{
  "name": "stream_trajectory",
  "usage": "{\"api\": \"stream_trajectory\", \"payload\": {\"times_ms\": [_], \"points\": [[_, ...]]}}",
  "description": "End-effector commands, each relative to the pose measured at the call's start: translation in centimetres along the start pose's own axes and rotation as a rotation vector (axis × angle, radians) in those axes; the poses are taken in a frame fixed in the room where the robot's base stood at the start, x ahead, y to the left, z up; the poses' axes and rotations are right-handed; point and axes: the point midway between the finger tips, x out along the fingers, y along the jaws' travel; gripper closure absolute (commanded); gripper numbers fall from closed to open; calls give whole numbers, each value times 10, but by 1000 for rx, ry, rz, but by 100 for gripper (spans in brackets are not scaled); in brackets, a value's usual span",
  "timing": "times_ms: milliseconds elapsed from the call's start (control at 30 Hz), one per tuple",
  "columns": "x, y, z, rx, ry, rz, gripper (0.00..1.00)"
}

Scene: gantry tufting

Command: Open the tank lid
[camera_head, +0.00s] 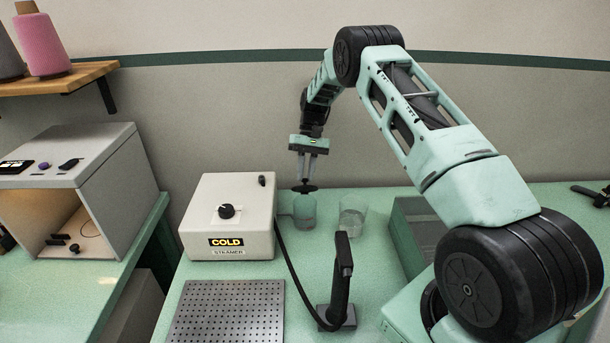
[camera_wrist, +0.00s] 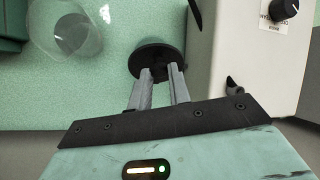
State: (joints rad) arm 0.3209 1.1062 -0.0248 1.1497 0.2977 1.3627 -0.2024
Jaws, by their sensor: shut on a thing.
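The tank (camera_head: 304,212) is a small translucent greenish cylinder at the right side of the steamer box. Its lid (camera_head: 306,188) is a dark round disc at the tank's top, and whether it is seated or slightly raised is hard to tell. My gripper (camera_head: 307,180) reaches down from above, its fingers shut on the lid's middle. In the wrist view, the gripper (camera_wrist: 161,74) closes on the black lid (camera_wrist: 152,54), which hides the tank below.
The steamer box (camera_head: 228,205), labelled COLD, stands close left of the tank. A clear beaker (camera_head: 352,218) stands close right. A black steam wand (camera_head: 342,285) with its hose stands in front, beside a perforated metal plate (camera_head: 228,312). A green bin (camera_head: 405,235) lies further right.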

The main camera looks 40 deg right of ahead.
Motion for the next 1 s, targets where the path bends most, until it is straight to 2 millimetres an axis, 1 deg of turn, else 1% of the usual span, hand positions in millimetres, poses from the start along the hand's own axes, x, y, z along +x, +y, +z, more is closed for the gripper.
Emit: {"api": "stream_trajectory", "payload": {"times_ms": [200, 667, 700, 767, 1000], "points": [[-2, 2, -4, 7, -38, -13, 100], [-2, 2, -4, 8, -47, -17, 100], [-2, 2, -4, 8, -47, -17, 76], [-2, 2, -4, 8, -47, -17, 59], [-2, 1, -4, 8, -47, -17, 59]]}}
